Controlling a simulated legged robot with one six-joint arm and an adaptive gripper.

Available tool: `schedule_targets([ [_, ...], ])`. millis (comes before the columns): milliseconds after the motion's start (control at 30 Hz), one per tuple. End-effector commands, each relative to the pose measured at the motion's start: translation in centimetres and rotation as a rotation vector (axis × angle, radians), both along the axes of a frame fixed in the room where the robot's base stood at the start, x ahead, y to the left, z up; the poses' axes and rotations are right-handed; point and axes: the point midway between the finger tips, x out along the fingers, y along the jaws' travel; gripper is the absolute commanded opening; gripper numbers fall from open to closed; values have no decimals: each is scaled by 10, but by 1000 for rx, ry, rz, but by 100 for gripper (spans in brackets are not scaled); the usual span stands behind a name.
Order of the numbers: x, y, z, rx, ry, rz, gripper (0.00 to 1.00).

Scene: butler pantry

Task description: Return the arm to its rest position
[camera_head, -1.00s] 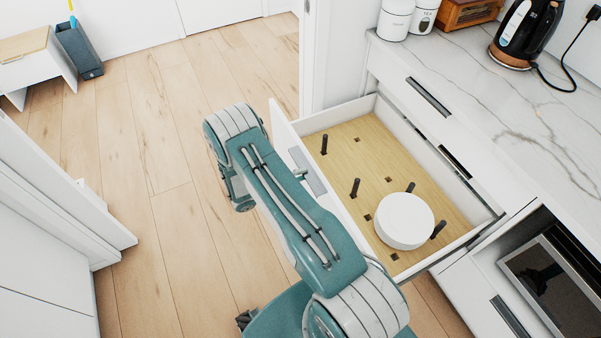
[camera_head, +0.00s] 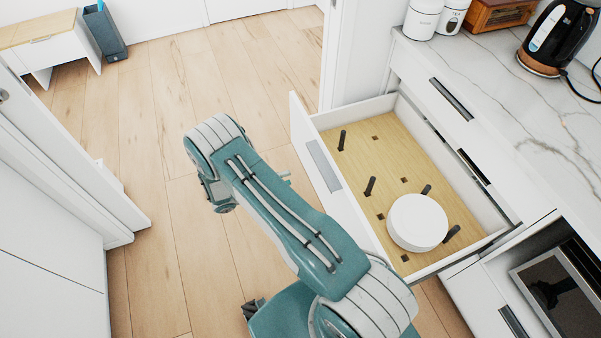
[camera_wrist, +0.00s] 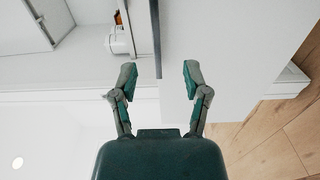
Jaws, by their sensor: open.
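My arm is folded in the head view, its teal links bent over the wood floor in front of the open drawer. In the wrist view my gripper (camera_wrist: 158,80) is open, its two fingers apart with nothing held between them. Beyond the fingers are white surfaces and a dark vertical bar.
An open drawer (camera_head: 352,214) with a pegged wooden base holds a white round object (camera_head: 417,222) at the right of my arm. A marble counter (camera_head: 520,110) with a black kettle (camera_head: 560,35) is beyond. White cabinets (camera_head: 50,200) stand left; floor (camera_head: 150,200) lies between.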

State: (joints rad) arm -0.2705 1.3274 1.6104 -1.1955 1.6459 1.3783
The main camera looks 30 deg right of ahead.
Motion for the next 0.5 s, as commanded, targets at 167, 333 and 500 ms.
schedule_targets([
  [167, 2, 15, -1, 1, 0, 0, 60],
  [333, 2, 17, 0, 1, 0, -1, 60],
  [500, 2, 16, 0, 1, 0, -1, 60],
])
